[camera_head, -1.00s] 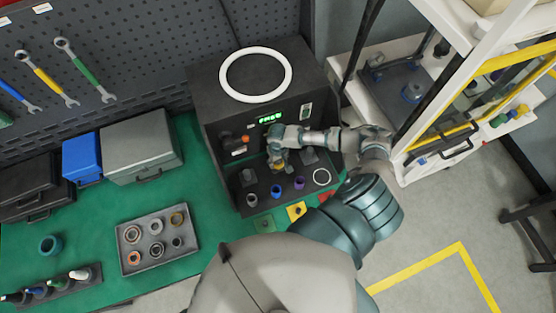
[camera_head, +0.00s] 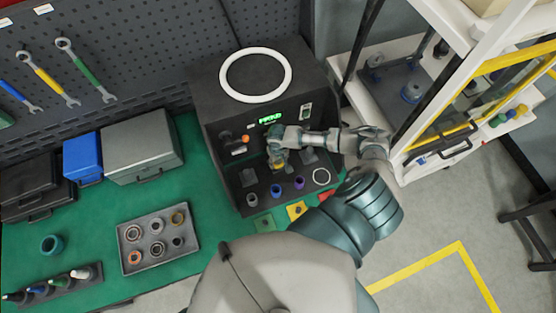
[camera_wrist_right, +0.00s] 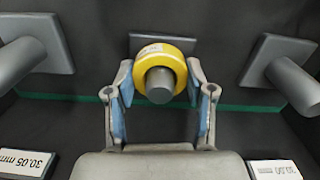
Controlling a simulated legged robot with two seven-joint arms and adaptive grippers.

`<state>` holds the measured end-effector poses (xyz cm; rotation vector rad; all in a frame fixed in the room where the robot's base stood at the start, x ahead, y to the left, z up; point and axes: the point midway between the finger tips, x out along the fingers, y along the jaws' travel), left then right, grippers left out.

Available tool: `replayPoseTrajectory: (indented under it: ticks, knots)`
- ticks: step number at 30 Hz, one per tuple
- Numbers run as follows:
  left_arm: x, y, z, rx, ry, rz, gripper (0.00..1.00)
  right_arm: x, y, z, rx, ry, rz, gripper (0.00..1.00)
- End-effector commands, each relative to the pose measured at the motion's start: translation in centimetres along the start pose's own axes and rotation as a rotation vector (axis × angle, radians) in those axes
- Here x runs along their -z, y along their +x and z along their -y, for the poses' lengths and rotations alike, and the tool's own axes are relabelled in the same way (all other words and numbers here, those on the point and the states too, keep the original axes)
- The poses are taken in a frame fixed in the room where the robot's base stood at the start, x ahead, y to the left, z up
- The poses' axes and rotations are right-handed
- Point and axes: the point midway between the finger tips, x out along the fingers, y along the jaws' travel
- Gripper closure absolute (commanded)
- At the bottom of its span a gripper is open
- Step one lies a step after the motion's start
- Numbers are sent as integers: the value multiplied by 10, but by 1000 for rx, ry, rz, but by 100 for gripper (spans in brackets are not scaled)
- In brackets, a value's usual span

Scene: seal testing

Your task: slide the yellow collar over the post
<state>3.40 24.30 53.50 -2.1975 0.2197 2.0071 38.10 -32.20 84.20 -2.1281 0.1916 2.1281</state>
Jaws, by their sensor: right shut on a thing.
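The yellow collar (camera_wrist_right: 148,62) is held between the blue-padded fingers of my right gripper (camera_wrist_right: 160,105) in the right wrist view. The grey post (camera_wrist_right: 160,88) shows its round end through the collar's hole, so the collar is around the post. How far down it sits is hard to tell. The post's square base plate (camera_wrist_right: 140,40) shows behind the collar. In the head view my right gripper (camera_head: 278,158) is at the front of the black test machine (camera_head: 225,115); the collar is small there and partly hidden. My left gripper is not in view.
Two more grey posts stand at the left (camera_wrist_right: 15,62) and right (camera_wrist_right: 295,85) in the wrist view, close beside the fingers. Small blue (camera_head: 277,190) and purple (camera_head: 299,183) rings sit on the machine's front ledge. A grey tray (camera_head: 187,255) of rings lies on the green bench.

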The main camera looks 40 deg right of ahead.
Motion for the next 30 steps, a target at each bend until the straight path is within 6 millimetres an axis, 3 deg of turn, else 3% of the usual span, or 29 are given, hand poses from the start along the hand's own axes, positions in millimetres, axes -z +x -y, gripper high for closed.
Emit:
replayPoseTrajectory:
  ticks: [14,15,18,30]
  knots:
    - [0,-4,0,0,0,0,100,0,1,0,0,0,0,96]
    - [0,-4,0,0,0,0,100,0,1,0,0,0,0,44]
    - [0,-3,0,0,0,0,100,0,1,0,0,0,0,19]
    - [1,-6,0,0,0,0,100,0,-5,0,0,0,0,17]
